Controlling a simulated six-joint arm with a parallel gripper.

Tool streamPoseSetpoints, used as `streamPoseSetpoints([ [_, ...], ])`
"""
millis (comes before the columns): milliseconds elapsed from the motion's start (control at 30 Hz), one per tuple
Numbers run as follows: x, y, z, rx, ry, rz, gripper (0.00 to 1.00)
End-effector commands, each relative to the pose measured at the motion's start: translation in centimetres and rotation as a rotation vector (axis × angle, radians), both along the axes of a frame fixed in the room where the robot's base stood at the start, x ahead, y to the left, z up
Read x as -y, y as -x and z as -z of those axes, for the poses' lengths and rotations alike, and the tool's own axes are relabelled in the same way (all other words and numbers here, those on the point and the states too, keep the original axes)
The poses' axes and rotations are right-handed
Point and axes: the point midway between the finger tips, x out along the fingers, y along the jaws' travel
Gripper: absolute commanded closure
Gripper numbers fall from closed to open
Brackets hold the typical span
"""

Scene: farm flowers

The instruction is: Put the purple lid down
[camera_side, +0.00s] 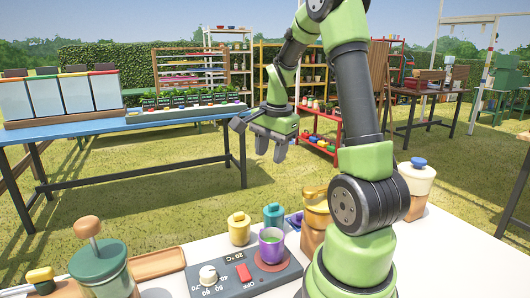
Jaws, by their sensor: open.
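My gripper (271,150) hangs fingers-down in the air, with its two fingers apart and nothing between them. It is well above and behind the white work table in the picture. A purple cup (271,247) with green contents stands upright on the reddish round plate of a grey heater (232,283). No lid shows on the cup. A small purple-blue piece (294,220) lies behind the cup, partly hidden by an amber jar (315,215). I cannot tell whether that piece is the purple lid.
A yellow bottle (239,229) and a teal bottle (274,215) stand behind the heater. A green-lidded jar (101,268) and a wooden tray (158,263) are at the left. A blue-lidded jar (417,188) stands at the right. A blue table (150,128) is farther back.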

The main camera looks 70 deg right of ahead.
Motion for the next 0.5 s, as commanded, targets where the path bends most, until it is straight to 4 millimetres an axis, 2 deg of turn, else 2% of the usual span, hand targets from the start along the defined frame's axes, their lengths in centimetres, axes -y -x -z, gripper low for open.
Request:
streamPoseSetpoints([
  [33, -3.0, -1.2, -2.2, 0.043, 0.041, -0.151, 0.59],
  [133, -8.5, -1.9, -5.3, 0.115, 0.108, -0.433, 0.59],
  [300, -17.0, 0.0, -8.6, 0.255, 0.217, -0.898, 0.59],
  [400, -20.5, 2.0, -9.4, 0.336, 0.272, -1.124, 0.59],
  [500, -22.7, 3.8, -9.7, 0.401, 0.313, -1.292, 0.59],
])
